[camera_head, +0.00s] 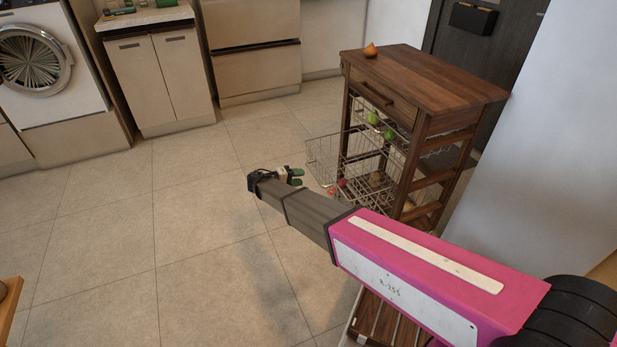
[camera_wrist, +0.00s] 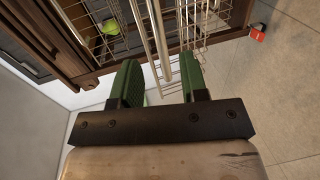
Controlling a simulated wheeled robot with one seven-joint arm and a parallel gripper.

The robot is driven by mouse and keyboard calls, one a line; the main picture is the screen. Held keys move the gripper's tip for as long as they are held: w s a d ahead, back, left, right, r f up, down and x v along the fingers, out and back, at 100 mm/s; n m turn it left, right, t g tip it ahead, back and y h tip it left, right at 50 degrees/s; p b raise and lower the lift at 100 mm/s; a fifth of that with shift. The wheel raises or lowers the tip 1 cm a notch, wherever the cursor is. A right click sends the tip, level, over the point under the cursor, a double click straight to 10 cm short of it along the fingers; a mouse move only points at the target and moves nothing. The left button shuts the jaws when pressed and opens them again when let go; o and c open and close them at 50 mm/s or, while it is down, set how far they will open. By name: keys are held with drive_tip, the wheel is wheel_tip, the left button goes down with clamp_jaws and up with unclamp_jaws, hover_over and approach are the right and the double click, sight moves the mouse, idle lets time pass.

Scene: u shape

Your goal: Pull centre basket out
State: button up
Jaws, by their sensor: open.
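The wooden trolley (camera_head: 425,72) holds wire baskets under its drawer. The centre basket (camera_head: 322,157) appears to be the wire basket that sticks out of the trolley's front, towards the left. My gripper (camera_head: 298,177) is beside this basket's front, low and to its left. In the wrist view my gripper (camera_wrist: 158,80) is open, with its two green fingers apart. Shiny metal bars (camera_wrist: 153,45) run between the fingers, with wire mesh (camera_wrist: 205,22) to the right. I cannot tell whether the fingers touch the bars.
Green fruit (camera_head: 373,118) lies in the upper basket; one green item shows in the wrist view (camera_wrist: 109,27). A red item (camera_wrist: 257,33) shows at the right there. An orange-brown item (camera_head: 370,50) stands on the trolley top. A white wall (camera_head: 550,150) is right; open floor (camera_head: 190,220) is left.

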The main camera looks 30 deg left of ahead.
drive_tip(key=shift+v, duration=1.55)
drive_tip(key=shift+s, duration=0.1)
